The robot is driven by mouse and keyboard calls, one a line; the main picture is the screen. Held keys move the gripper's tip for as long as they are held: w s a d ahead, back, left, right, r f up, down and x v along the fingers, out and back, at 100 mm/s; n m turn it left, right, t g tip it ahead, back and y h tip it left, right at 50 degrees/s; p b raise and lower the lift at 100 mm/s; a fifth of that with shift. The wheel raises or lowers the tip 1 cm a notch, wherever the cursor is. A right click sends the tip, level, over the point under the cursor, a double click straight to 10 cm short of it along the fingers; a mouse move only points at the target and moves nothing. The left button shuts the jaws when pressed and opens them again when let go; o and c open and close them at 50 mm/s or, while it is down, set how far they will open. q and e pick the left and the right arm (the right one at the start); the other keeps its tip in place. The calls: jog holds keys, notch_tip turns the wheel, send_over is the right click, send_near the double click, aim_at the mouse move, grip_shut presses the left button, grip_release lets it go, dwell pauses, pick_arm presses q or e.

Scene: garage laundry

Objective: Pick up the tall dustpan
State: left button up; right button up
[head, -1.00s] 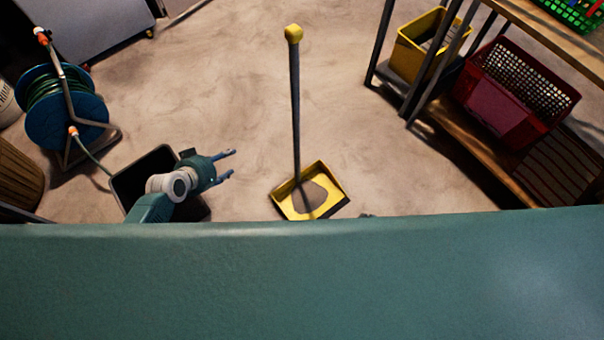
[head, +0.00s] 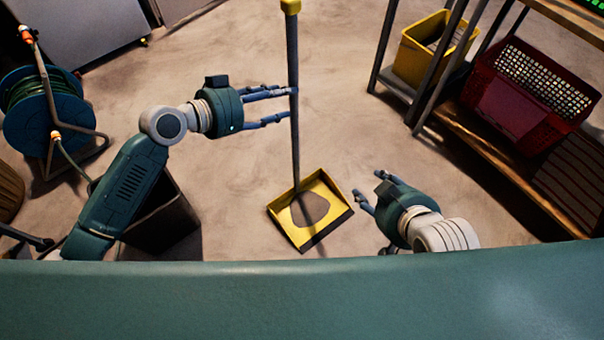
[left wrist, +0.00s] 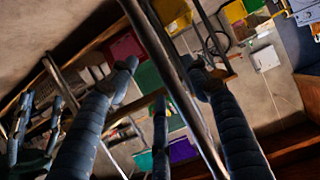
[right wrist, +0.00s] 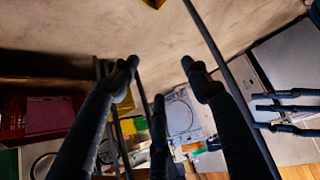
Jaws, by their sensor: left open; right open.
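The tall dustpan stands upright on the floor in the head view, with a yellow pan (head: 327,195), a dark grey handle (head: 296,145) and a yellow top (head: 290,6). My left gripper (head: 288,104) is open at the upper part of the handle, coming from the left. Its fingertips reach the handle in the picture. The handle (left wrist: 160,60) crosses between the fingers in the left wrist view; contact cannot be told. My right gripper (head: 371,193) is open and empty, right of the pan and apart from it. The handle also shows in the right wrist view (right wrist: 208,42).
A shelf rack (head: 470,135) on the right holds a yellow bucket (head: 410,62) and a red basket (head: 510,105). A hose reel (head: 45,115) and a dark bin (head: 175,225) stand on the left. The floor around the dustpan is clear.

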aim_at(291, 96)
pick_arm(q)
jog(key=b+x, duration=0.1)
jog(key=x, duration=0.4)
jog(key=shift+d+f, duration=0.1)
jog(key=shift+f, duration=0.1)
grip_shut()
jog(key=shift+r, duration=0.1)
pick_arm(e)
jog(key=w+a+r+t, duration=0.2)
jog(key=w+r+t, duration=0.1)
jog(key=w+r, duration=0.1)
jog(key=shift+w+r+y, duration=0.4)
jog(key=shift+w, duration=0.2)
